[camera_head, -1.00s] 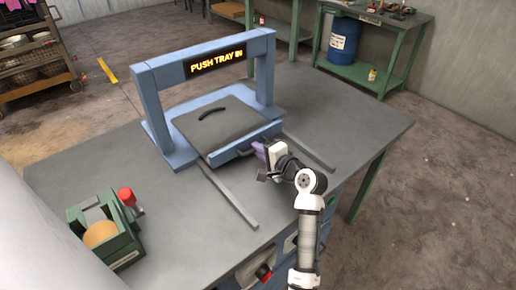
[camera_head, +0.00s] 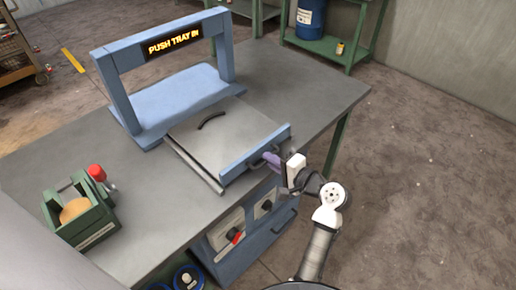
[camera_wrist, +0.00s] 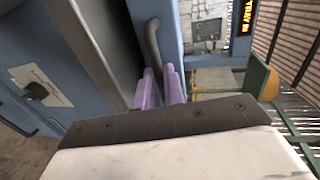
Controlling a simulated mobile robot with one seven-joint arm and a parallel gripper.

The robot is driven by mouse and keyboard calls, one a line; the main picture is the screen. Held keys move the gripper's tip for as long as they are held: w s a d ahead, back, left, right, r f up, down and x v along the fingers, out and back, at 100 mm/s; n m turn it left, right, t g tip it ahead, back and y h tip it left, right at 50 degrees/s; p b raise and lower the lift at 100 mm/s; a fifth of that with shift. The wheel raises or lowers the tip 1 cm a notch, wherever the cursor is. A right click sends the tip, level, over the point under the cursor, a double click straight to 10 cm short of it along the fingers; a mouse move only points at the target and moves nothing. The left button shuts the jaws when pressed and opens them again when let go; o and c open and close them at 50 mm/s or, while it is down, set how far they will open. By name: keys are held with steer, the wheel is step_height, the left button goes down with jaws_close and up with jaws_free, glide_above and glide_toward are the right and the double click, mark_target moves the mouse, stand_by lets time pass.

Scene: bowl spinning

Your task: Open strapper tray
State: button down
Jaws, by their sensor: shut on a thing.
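The strapper (camera_head: 160,45) is a blue frame on a grey table, with a lit sign reading "PUSH TRAY IN". Its tray (camera_head: 222,135) is a grey plate with a blue front (camera_head: 255,153) and a dark curved handle on top. The tray is slid out toward the table's front edge, and the blue base under the arch lies bare. My gripper (camera_head: 273,160) is shut on the dark handle of the tray front. In the wrist view, the purple fingers (camera_wrist: 158,88) are around the lower end of this handle (camera_wrist: 153,45).
A green dispenser (camera_head: 80,212) with a tape roll and a red knob stands at the table's left. Below the table edge is a blue panel with switches (camera_head: 232,238). A green shelf with a blue drum (camera_head: 311,18) stands behind. The floor at right is clear.

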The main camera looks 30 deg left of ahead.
steer(key=shift+f+v, duration=0.25)
steer(key=shift+v, duration=0.95)
steer(key=c, duration=1.5)
jaws_free()
steer(key=b+v, duration=0.2)
steer(key=v, duration=1.2)
steer(key=shift+b, duration=0.35)
steer(key=shift+a, duration=0.1)
